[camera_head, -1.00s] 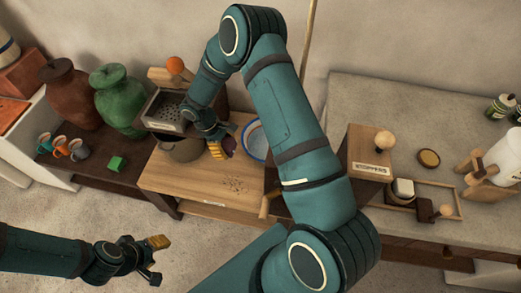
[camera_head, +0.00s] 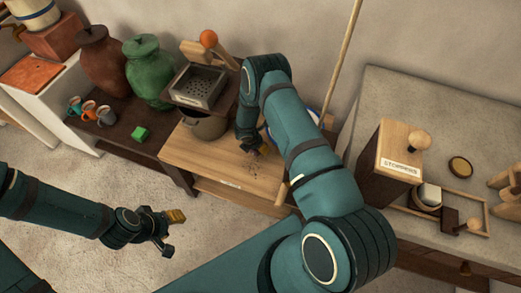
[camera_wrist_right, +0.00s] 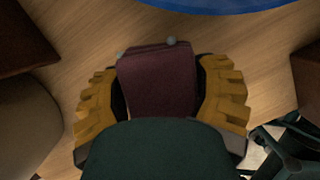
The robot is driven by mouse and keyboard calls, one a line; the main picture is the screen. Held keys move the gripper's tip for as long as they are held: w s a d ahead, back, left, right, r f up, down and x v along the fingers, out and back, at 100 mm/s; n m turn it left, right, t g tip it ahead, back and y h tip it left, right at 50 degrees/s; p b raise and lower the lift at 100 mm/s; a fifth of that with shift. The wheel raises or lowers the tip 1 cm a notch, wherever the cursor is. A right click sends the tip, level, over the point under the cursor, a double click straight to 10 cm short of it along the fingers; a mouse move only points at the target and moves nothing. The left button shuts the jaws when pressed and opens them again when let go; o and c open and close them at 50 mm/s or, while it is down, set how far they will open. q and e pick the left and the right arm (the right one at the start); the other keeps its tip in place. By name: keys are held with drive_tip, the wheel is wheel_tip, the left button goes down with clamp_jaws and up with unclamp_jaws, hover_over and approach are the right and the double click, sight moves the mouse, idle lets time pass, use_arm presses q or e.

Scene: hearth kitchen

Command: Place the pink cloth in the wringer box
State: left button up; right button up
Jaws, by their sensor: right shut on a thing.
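My right gripper (camera_wrist_right: 160,95) is shut on a dark maroon-pink cloth (camera_wrist_right: 158,75), held folded between its yellow fingers above the wooden table. In the head view the right gripper (camera_head: 254,150) is over the middle of the table, and the cloth is hardly visible there. The likely wringer box (camera_head: 198,88) is a metal box with a perforated plate and an orange-knobbed lever, left of and behind this gripper. Its label is too small to read. My left gripper (camera_head: 170,232) is open and empty over the floor at lower left.
A round pot (camera_head: 205,126) stands under the box. A blue-rimmed basin (camera_wrist_right: 215,5) is on the table, mostly behind my right arm in the head view. A STOPPERS box (camera_head: 402,150) is right.

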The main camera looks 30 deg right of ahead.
drive_tip(key=shift+f+b, duration=0.4)
drive_tip(key=shift+f, duration=1.55)
drive_tip(key=shift+f, duration=0.2)
drive_tip(key=o, duration=1.1)
